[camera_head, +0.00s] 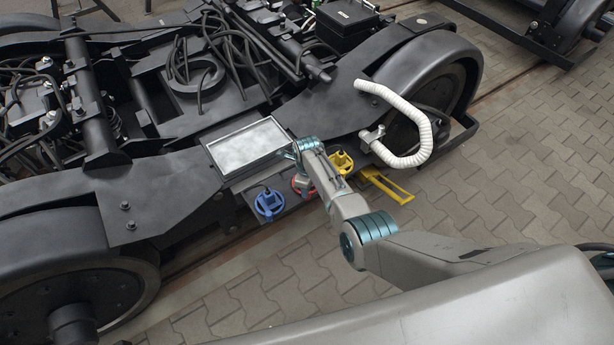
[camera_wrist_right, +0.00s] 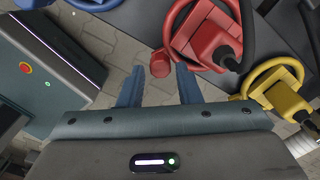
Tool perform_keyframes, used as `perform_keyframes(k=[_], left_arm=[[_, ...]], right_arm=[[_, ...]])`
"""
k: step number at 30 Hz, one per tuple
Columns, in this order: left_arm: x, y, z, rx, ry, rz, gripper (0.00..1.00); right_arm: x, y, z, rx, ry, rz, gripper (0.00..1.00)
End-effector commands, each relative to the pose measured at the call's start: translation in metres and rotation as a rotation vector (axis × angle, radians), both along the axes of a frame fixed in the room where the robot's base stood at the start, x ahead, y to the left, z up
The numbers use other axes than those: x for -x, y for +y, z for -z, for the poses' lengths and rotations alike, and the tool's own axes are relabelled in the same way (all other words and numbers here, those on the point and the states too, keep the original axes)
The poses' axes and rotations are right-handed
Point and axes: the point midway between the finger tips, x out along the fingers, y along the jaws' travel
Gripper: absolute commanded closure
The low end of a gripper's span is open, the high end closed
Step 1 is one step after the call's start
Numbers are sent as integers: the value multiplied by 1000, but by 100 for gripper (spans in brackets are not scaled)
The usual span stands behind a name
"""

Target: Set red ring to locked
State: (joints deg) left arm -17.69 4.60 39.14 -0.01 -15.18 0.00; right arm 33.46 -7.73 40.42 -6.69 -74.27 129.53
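The red ring (camera_head: 297,187) is on the side of the dark bogie frame, between a blue and a yellow ring. My right arm covers part of it in the head view. In the right wrist view the red ring (camera_wrist_right: 206,36) is at the top right, with a dark plug and cable at its body. A red knob (camera_wrist_right: 160,63) appears between the tips of my right gripper (camera_wrist_right: 160,72). The two blue fingers are apart and the gripper is open; contact with the knob cannot be told. My left gripper is not in view.
A blue ring (camera_head: 269,204) and a yellow ring (camera_head: 342,162) flank the red one. A metal tray (camera_head: 248,147) is above them. A white hose (camera_head: 424,135) and a yellow handle (camera_head: 388,186) stick out to the right. The paved floor (camera_head: 530,180) is clear on the right.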

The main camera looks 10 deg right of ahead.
Motion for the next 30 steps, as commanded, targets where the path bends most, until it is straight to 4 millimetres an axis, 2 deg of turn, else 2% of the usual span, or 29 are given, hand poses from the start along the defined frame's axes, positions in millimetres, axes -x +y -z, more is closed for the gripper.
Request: perform_keyframes(k=[1,9,15,20,30], left_arm=[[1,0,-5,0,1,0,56],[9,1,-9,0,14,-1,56],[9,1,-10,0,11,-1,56],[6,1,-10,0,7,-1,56],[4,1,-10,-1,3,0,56]], right_arm=[[0,0,-12,-1,-4,0,69],[-1,1,-61,-1,-4,0,69],[-1,1,-85,-1,-3,1,69],[0,1,-91,-1,-1,1,69],[0,1,-91,-1,-1,0,69]])
